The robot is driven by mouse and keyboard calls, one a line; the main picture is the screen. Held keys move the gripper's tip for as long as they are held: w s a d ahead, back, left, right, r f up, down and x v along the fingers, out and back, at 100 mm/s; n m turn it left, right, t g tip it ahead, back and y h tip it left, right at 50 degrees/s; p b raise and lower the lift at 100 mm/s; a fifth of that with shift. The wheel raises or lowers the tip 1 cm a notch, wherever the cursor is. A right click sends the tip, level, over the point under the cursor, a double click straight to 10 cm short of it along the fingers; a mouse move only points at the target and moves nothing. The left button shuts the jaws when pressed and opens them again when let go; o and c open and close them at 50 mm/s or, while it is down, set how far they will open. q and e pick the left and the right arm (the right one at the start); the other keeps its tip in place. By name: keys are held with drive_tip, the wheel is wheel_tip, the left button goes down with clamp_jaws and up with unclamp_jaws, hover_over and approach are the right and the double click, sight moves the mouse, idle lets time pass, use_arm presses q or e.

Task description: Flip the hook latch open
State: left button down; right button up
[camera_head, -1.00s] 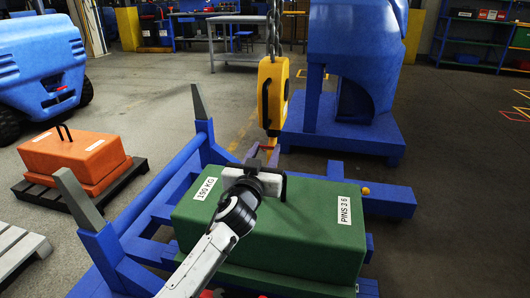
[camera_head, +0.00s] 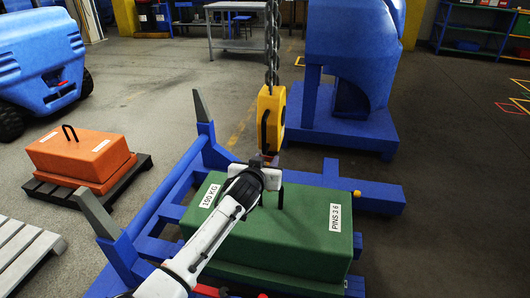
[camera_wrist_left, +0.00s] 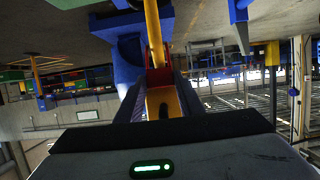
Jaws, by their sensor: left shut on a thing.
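The yellow hook block (camera_head: 271,118) hangs upright on its chain above the green counterweight. My left gripper (camera_head: 267,160) is at the block's lower end, and its wrist hides the fingertips and most of the hook there. In the left wrist view the two fingers (camera_wrist_left: 160,85) reach forward on both sides of a small red piece, the hook latch (camera_wrist_left: 157,76). They are shut on it. A yellow part (camera_wrist_left: 162,103) shows between the fingers, closer to the camera. How far the latch is turned cannot be made out. My right gripper is not in view.
The green counterweight (camera_head: 290,225) with its dark lifting loop (camera_head: 281,195) stands below in the blue frame (camera_head: 165,212), whose grey-tipped posts rise at left. An orange weight (camera_head: 85,155) sits on a dark pallet. A blue machine (camera_head: 350,60) stands behind. Open floor lies right.

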use_arm(q)
drive_tip(key=shift+w+r, duration=0.15)
drive_tip(key=c, duration=1.2)
unclamp_jaws()
drive_tip(key=shift+s+a+r+p, duration=0.1)
drive_tip(key=shift+s+r+p, duration=0.15)
drive_tip(key=shift+s+p, duration=0.35)
drive_tip(key=p+v, duration=0.2)
drive_tip(key=v, duration=0.7)
drive_tip(key=shift+r, duration=0.15)
